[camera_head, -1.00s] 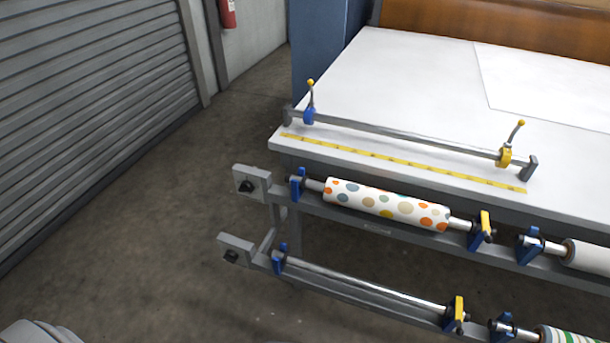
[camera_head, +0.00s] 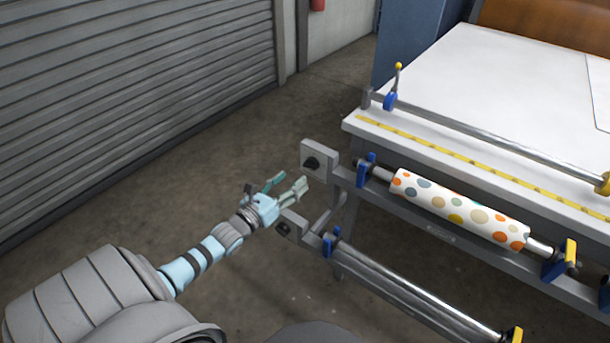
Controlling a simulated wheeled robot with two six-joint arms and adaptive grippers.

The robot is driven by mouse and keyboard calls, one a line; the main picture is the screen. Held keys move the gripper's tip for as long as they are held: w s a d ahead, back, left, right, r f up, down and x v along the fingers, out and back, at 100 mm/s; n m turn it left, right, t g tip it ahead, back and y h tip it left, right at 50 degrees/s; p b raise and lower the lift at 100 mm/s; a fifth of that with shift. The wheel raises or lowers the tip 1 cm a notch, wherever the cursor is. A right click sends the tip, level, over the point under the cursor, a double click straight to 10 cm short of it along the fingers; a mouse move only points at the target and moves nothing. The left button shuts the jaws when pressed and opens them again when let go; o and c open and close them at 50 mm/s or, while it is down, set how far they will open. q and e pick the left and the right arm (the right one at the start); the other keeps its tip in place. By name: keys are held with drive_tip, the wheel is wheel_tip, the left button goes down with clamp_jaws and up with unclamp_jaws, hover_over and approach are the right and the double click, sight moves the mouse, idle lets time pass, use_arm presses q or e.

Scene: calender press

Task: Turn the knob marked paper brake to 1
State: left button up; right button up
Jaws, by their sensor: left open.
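Two dark knobs sit on grey plates at the left ends of the press's two front rails. The upper knob (camera_head: 311,163) is in full view. The lower knob (camera_head: 283,229) is partly seen, just below my left gripper. I cannot read any marking on either plate, so I cannot tell which one is the paper brake. My left gripper (camera_head: 290,183) is open and empty, its fingers pointing right, in the picture between the upper and lower plates. I see no contact with either knob. My right gripper is not in view.
A dotted paper roll (camera_head: 458,208) lies on the upper rail, and a bare metal bar (camera_head: 400,292) on the lower one. The white table (camera_head: 480,85) with a yellow ruler strip (camera_head: 470,163) stands behind. A shutter (camera_head: 130,75) is at left; the floor between is clear.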

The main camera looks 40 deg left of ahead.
sight(308, 167)
use_arm(q)
drive_tip(key=w, duration=0.1)
drive_tip(key=w+b, duration=0.1)
drive_tip(key=w, duration=0.1)
drive_tip(key=w+f+b, duration=0.1)
drive_tip(key=w, duration=0.1)
drive_tip(key=shift+a, duration=0.1)
drive_tip(key=shift+w+r, duration=0.3)
drive_tip(key=shift+w, duration=0.45)
drive_tip(key=shift+w+p, duration=0.4)
drive_tip(key=shift+w, duration=0.2)
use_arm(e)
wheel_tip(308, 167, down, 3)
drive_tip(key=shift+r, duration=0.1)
use_arm(q)
drive_tip(key=c, duration=1.2)
